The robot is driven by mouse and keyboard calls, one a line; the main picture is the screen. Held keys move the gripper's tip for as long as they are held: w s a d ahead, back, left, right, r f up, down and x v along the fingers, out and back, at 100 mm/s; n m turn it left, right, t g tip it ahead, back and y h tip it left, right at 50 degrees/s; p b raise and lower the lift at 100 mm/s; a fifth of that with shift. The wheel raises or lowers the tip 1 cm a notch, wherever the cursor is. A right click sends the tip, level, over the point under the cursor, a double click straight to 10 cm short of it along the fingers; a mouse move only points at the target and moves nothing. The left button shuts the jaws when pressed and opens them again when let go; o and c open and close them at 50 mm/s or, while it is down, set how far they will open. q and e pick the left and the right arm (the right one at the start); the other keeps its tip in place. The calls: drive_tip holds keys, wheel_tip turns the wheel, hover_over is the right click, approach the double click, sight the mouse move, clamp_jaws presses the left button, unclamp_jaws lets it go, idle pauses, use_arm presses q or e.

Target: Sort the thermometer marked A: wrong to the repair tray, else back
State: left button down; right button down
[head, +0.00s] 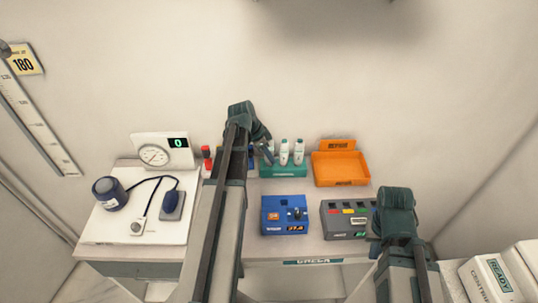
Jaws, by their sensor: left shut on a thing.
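White thermometers stand in a teal rack (284,171) at the back of the table; two of them, one (284,152) and another (299,152), show clearly. My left gripper (268,149) reaches over the rack's left side, shut on a white thermometer (270,155) that is mostly hidden by the jaws. I cannot tell whether its foot is still in the rack. No letter marks are readable. The orange tray (340,182) with a sign behind it is empty, right of the rack. My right gripper (396,212) is at the lower right, its fingertips hidden.
A blue box (284,227) with a small display and a grey box (347,234) with coloured keys stand in front. A pressure gauge set lies on a white mat (112,226) at left, by a dial display (161,151). White READY boxes (495,275) are lower right.

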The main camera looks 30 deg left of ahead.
use_arm(q)
drive_tip(key=shift+f+b, duration=0.55)
drive_tip(key=shift+f, duration=0.05)
drive_tip(key=c, duration=0.6)
unclamp_jaws()
drive_tip(key=shift+o, duration=0.2)
drive_tip(key=shift+r, duration=0.1)
drive_tip(key=p+v, duration=1.3)
drive_tip(key=shift+s+r, duration=0.15)
drive_tip(key=shift+r, duration=0.1)
drive_tip(key=shift+a, duration=0.1)
